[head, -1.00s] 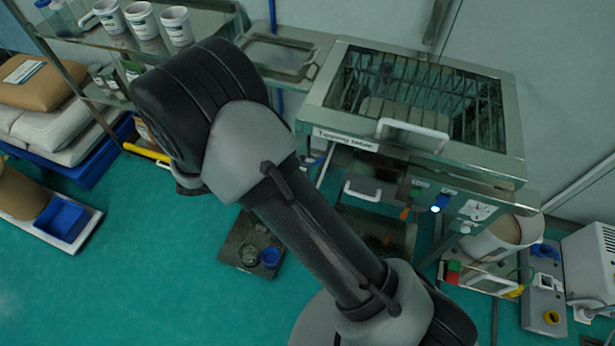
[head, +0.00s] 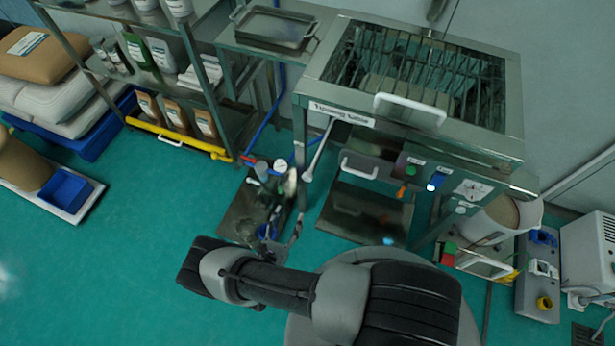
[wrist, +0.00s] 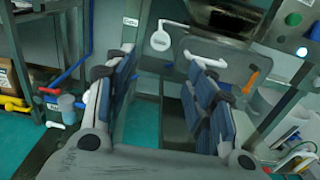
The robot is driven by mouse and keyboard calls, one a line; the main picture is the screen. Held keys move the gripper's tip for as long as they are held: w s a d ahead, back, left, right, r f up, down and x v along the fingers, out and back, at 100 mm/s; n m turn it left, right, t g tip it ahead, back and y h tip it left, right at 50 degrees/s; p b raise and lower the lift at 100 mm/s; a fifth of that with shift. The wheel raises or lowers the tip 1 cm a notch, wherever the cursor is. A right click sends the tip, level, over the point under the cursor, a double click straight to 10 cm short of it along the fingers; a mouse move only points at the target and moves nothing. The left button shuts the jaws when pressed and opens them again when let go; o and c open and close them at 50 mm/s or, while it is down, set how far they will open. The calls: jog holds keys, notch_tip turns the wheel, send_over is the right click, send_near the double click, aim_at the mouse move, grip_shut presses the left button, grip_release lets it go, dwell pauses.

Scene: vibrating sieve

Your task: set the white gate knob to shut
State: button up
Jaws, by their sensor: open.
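A white lever with a round end, which I take for the gate knob (wrist: 160,41), shows at the upper middle of the wrist view, beside a small white label. In the head view a slim white lever (head: 320,150) hangs at the left front leg of the tapping table. My gripper (wrist: 160,70) is open, its blue-padded fingers apart and nothing between them. The knob appears beyond the fingertips, with no visible contact. I cannot read the knob's setting. In the head view the gripper cannot be made out clearly among small parts above the floor tray.
A dark tray (head: 238,208) with a blue cup lies on the floor. A shelf rack with a yellow rail (head: 185,141) stands left. Green floor is clear at front left.

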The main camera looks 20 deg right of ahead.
aim_at(307, 179)
jog(key=b+x, duration=0.2)
jog(key=x, duration=1.4)
jog(key=shift+w+d, duration=0.25)
jog(key=shift+w, duration=0.05)
jog(key=shift+c, duration=0.5)
grip_shut()
